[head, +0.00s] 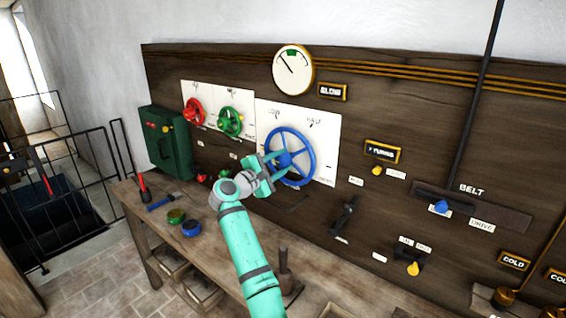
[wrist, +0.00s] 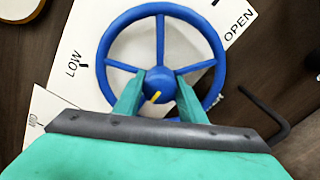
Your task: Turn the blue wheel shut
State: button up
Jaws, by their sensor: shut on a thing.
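The blue wheel (head: 311,147) is mounted on a white plate on the dark wooden panel. It has a round rim, several spokes and a central hub with a small yellow mark, seen in the wrist view (wrist: 160,12). My gripper (head: 268,163) reaches the wheel from its left side in the head view. In the wrist view my gripper (wrist: 160,88) has its two fingers on either side of the blue hub, shut on it. The white plate (wrist: 82,50) reads "LOW" at the left and "OPEN" at the upper right. The lower rim is hidden behind my gripper.
A red wheel (head: 193,112) and a green wheel (head: 230,122) sit left of the blue one. A gauge (head: 293,70) is above. A black bent rod (wrist: 270,112) stands out right of the wheel. A bench (head: 190,255) with small tools runs below.

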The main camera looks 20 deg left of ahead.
jog(key=shift+s+d, duration=0.1)
jog(key=o, duration=1.1)
jog(key=shift+c, duration=0.2)
jog(key=shift+s+a, duration=0.25)
jog(key=shift+s, duration=0.15)
jog(key=v, duration=1)
jog(key=shift+d, duration=0.15)
